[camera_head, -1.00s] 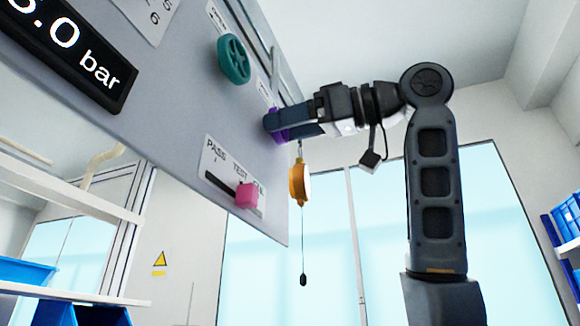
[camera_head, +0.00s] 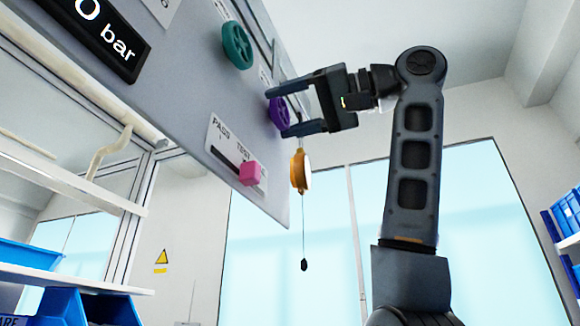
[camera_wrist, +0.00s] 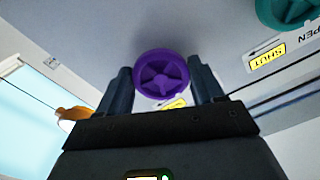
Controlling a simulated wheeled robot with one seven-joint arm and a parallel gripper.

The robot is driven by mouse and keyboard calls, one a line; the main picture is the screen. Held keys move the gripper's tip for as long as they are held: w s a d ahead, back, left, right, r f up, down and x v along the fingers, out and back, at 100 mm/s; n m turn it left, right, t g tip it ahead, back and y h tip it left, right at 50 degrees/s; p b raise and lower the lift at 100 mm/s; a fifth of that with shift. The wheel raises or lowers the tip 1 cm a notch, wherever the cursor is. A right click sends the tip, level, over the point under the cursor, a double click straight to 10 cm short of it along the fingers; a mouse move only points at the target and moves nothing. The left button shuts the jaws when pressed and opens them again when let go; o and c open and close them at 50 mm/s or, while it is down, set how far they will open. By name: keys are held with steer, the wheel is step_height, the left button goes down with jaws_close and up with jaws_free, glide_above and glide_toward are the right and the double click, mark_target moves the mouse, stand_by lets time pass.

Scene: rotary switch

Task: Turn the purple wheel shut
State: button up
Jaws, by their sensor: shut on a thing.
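The purple wheel (camera_head: 279,113) is mounted on the grey panel, below and right of a teal wheel. In the wrist view the purple wheel (camera_wrist: 161,75) shows its face and spokes between my two fingers. My gripper (camera_head: 277,112) is shut on the purple wheel, one finger above it and one below in the head view. In the wrist view the fingers of my gripper (camera_wrist: 162,78) stand left and right of its rim. A yellow label (camera_wrist: 176,103) under the wheel is partly hidden by the gripper.
The teal wheel (camera_head: 237,45) is close by on the panel (camera_head: 190,85), with a SHUT label (camera_wrist: 265,57) beside it in the wrist view. A pink slider (camera_head: 251,173) sits below. An orange pull-cord device (camera_head: 299,171) hangs near the lower finger.

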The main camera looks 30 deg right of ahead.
steer(key=shift+f+m, duration=0.15)
steer(key=shift+m, duration=0.45)
steer(key=o, duration=1)
steer(key=shift+o, duration=0.2)
steer(key=b+v, duration=0.2)
steer(key=v, duration=0.5)
steer(key=shift+s+d, duration=0.25)
steer(key=shift+s, duration=0.05)
